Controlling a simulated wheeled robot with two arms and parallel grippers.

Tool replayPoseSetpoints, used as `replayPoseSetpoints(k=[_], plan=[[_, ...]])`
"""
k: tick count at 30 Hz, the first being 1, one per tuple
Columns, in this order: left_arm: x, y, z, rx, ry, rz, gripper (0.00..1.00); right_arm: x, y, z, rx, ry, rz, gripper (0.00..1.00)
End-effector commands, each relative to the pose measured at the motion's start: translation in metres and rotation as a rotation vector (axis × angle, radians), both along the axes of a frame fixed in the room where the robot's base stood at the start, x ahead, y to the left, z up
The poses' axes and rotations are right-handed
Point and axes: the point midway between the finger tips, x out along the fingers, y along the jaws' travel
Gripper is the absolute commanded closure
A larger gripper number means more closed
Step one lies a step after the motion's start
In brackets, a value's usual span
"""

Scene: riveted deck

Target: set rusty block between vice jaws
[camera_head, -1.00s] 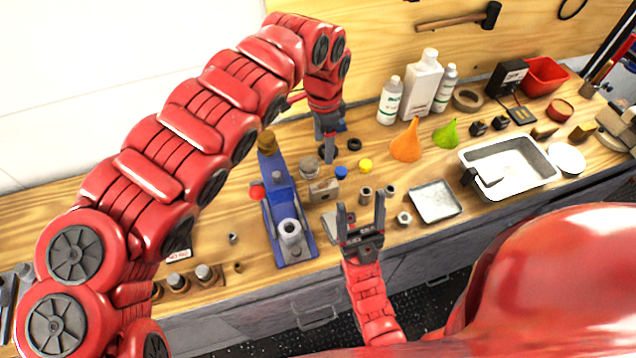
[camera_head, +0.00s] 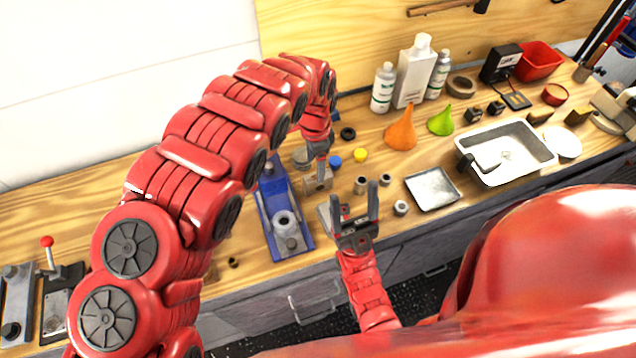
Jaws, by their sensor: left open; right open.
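A small grey-brown block (camera_head: 316,184) with a dark notch lies on the bench beside a long blue metal tool (camera_head: 272,214). It may be the rusty block, but I cannot tell for sure. My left gripper (camera_head: 322,172) points down right at this block; its fingers are seen edge-on, and I see nothing held.
A square tray (camera_head: 432,188), a white basin (camera_head: 507,152), funnels (camera_head: 401,133) and bottles (camera_head: 414,75) fill the right. My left arm covers much of the left bench.

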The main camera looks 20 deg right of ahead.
Motion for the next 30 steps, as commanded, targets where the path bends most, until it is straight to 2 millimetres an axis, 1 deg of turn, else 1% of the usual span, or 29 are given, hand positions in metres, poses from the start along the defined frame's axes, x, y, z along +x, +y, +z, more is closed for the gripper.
replayPoseSetpoints(k=[5,13,15,21,29,30], plan=[[0.000,-0.002,-0.006,0.000,0.002,-0.002,0.25,0.000,0.000,0.006,0.000,0.000,0.000,0.30],[0.004,-0.010,-0.030,-0.003,-0.001,0.000,0.25,0.000,0.000,0.024,0.000,0.000,0.000,0.30],[0.003,-0.009,-0.040,-0.001,0.003,0.000,0.25,0.000,0.000,0.026,0.000,0.000,0.000,0.30],[0.004,-0.008,-0.053,0.001,0.001,0.000,0.25,0.000,0.000,0.029,0.000,0.000,0.000,0.30],[0.004,-0.008,-0.054,0.001,0.000,0.000,0.25,0.000,0.000,0.029,0.000,0.000,0.000,0.30],[0.004,-0.008,-0.054,0.001,0.000,0.001,0.29,0.000,0.000,0.029,0.000,0.000,0.000,0.30]])
